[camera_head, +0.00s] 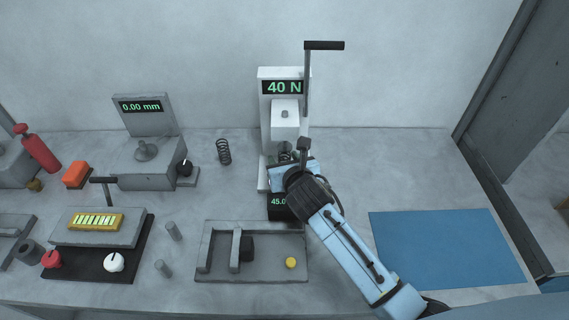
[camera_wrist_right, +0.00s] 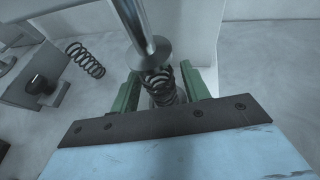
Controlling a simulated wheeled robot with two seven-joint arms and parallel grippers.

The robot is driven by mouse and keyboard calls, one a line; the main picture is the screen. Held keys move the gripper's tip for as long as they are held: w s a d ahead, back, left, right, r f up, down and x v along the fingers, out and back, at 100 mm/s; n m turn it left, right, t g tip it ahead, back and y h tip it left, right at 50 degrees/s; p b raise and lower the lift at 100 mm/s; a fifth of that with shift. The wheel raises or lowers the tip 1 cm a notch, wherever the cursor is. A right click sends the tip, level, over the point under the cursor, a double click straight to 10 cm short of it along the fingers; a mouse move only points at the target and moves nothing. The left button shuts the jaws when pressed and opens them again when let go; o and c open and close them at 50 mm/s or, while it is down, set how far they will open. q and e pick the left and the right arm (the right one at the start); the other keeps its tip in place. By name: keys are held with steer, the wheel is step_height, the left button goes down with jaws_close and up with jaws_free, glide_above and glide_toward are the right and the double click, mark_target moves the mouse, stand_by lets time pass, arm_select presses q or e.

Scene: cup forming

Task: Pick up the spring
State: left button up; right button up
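A dark coil spring (camera_head: 285,150) stands in the white press marked 40 N, partly hidden behind my right gripper. In the right wrist view this spring (camera_wrist_right: 161,84) sits under the press's round metal plunger (camera_wrist_right: 151,52). My right gripper (camera_head: 288,163) reaches in at the press. In the wrist view its green fingers (camera_wrist_right: 160,92) stand on either side of the spring, apart, with a small gap showing at the left finger. My left gripper is out of view.
The press (camera_head: 266,110) has a raised lever (camera_head: 324,45). A 0.00 mm gauge (camera_head: 142,150) stands further left. A grey tray (camera_head: 212,272) with a yellow button lies in front of the press. A blue mat (camera_head: 446,248) at the right is bare.

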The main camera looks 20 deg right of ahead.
steer(key=c, duration=0.9)
